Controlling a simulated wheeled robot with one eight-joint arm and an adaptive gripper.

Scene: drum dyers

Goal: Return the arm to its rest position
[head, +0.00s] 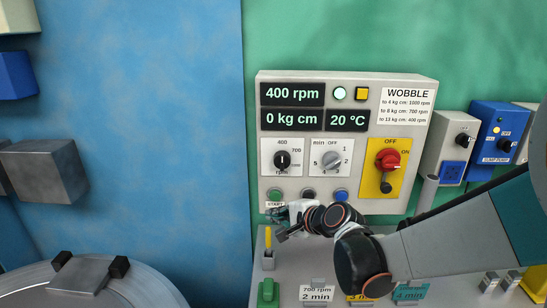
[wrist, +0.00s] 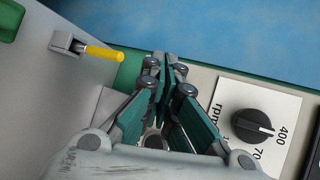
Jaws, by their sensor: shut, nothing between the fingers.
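My gripper (head: 283,226) is in front of the lower left of the grey control panel (head: 350,85), by the row of buttons. It holds nothing. In the wrist view my gripper (wrist: 165,65) has its green-padded fingers brought together. My arm reaches in from the right in the head view and hides part of the panel's lower edge and the ledge.
The panel has a red switch (head: 388,160) on a yellow plate and a green START button (head: 274,195). A blue pump box (head: 498,130) is at the right. Signs stand on the grey ledge (head: 278,284). A drum (head: 110,290) is at lower left.

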